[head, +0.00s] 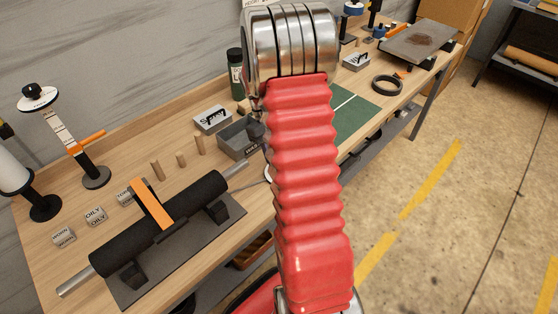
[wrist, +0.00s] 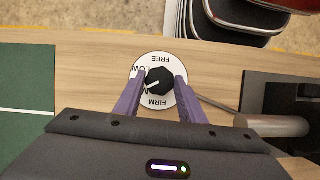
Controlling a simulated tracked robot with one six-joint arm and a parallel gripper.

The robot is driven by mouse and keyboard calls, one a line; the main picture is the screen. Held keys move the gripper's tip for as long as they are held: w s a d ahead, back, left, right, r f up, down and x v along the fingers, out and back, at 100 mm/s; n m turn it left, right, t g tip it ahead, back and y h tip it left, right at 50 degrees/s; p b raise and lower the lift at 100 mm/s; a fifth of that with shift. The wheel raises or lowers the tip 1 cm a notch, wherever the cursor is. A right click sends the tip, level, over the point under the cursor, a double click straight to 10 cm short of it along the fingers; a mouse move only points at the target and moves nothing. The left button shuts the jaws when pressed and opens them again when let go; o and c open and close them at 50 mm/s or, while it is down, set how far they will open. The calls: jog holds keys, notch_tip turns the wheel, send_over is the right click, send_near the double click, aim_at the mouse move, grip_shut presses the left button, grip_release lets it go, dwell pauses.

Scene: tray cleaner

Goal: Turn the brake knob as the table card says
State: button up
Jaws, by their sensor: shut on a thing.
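The brake knob (wrist: 159,80) is a black, many-sided knob in the middle of a round white dial (wrist: 160,58) in the wrist view. The dial reads FREE at the top, LOW at the left and FIRM at the bottom; another label at the lower left is mostly hidden by a finger. The knob's white mark points to the lower left, toward that hidden label. My gripper (wrist: 160,76) has its two purple fingers on either side of the knob, shut on it. In the head view my red arm hides most of the dial. I cannot identify a readable table card.
In the head view, a black roller (head: 165,220) on a dark stand lies left of my arm. Small labelled blocks, one reading OILY (head: 95,216), sit further left. A grey bin (head: 236,137) and wooden pegs (head: 181,159) stand behind. A green mat (head: 355,115) lies to the right.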

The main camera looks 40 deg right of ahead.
jog(key=shift+w, duration=0.15)
jog(key=o, duration=1)
jog(key=v, duration=1.3)
jog(key=shift+r, duration=0.4)
